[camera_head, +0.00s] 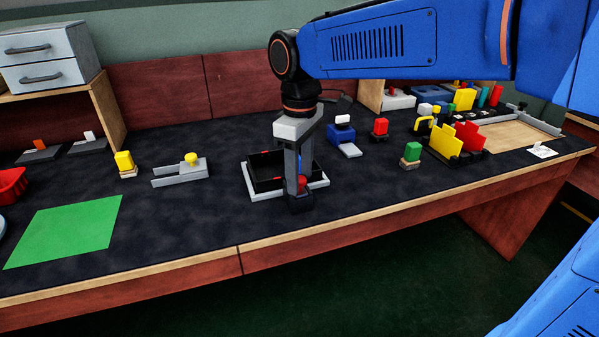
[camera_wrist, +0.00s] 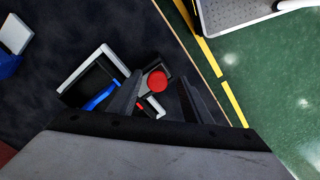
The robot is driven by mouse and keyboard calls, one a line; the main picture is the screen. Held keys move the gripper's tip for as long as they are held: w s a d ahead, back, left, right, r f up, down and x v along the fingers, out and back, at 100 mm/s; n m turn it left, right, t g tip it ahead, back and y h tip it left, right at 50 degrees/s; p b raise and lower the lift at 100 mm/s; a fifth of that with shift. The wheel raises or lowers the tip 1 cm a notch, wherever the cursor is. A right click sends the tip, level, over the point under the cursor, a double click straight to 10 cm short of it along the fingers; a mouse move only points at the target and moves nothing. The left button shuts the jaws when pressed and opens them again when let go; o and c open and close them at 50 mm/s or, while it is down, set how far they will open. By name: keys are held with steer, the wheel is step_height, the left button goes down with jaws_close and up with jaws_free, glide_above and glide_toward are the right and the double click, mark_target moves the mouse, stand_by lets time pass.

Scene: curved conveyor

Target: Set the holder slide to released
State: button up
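A black holder (camera_head: 268,185) with a pale grey base (camera_head: 256,195) sits near the middle of the bench. It also shows in the wrist view (camera_wrist: 92,78), with a blue part (camera_wrist: 100,97) inside and a round red knob (camera_wrist: 157,82) at its side. My gripper (camera_head: 300,200) points down in front of the holder and hides part of it. In the wrist view its fingers (camera_wrist: 162,97) are apart, with the red knob seen in the gap between them. Whether they touch the knob cannot be told. Which part is the holder slide is not clear.
The bench's front edge is close.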

steer(key=shift+r, duration=0.1)
step_height(320, 180, up, 17)
stand_by(0.7)
steer(key=shift+r, duration=0.1)
steer(key=s+d+f+m+t, duration=0.2)
steer(key=s+d+f+m, duration=0.4)
steer(key=d+f, duration=0.7)
steer(key=s+d+f+m+t, duration=0.2)
steer(key=s+d+f+m, duration=0.4)
steer(key=s+d+f, duration=0.5)
steer(key=shift+d+f+t, duration=0.4)
steer(key=shift+d+f, duration=0.55)
steer(key=shift+d, duration=0.05)
